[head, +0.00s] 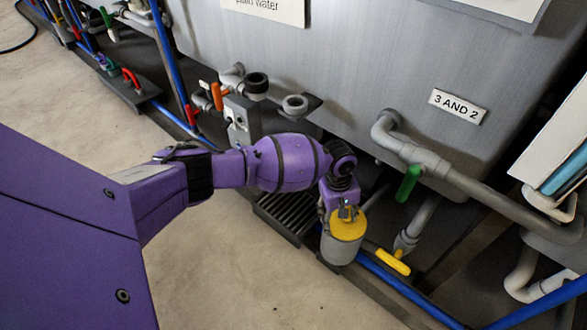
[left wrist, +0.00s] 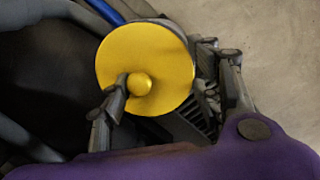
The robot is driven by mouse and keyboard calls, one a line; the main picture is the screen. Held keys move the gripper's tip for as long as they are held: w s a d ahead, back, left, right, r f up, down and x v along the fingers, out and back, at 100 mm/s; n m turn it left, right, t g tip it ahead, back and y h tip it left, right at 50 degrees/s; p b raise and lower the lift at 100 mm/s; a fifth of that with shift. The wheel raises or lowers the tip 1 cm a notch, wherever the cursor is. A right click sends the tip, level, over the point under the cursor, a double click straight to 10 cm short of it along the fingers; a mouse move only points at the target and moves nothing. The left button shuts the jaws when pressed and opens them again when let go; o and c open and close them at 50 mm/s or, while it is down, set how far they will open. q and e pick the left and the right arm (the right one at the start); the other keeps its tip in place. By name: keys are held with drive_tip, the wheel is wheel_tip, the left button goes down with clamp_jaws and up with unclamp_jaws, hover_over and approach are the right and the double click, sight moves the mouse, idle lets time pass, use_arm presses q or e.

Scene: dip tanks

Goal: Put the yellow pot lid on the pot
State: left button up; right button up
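The yellow pot lid (head: 350,228), a round disc with a small knob, lies over the top of the grey pot (head: 340,250) in the head view. I cannot tell if it is fully seated. The lid (left wrist: 148,62) also fills the middle of the left wrist view, with a bit of the pot's side behind it. My left gripper (head: 346,212) is just above the lid, pointing down. In the left wrist view its fingers (left wrist: 172,85) are spread apart: one is close beside the knob, the other is beyond the lid's right edge. My right gripper is not in view.
A large grey tank (head: 330,60) stands behind the pot, with a grey pipe (head: 440,170), a green handle (head: 408,183) and a yellow handle (head: 393,262) to the right. A dark floor grate (head: 285,213) is left of the pot. Bare floor (head: 240,280) lies in front.

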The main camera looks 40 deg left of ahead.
use_arm(q)
drive_tip(key=o, duration=0.4)
drive_tip(key=shift+w+r, duration=0.1)
drive_tip(key=shift+r, duration=0.05)
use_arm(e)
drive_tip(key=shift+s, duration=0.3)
use_arm(q)
drive_tip(key=shift+r, duration=0.15)
wheel_tip(320, 180, up, 8)
drive_tip(key=r+p, duration=0.1)
drive_tip(key=p, duration=0.3)
wheel_tip(320, 180, up, 4)
drive_tip(key=p, duration=0.2)
hover_over(336, 220)
drive_tip(key=shift+a+f, duration=0.15)
drive_tip(key=shift+a, duration=0.15)
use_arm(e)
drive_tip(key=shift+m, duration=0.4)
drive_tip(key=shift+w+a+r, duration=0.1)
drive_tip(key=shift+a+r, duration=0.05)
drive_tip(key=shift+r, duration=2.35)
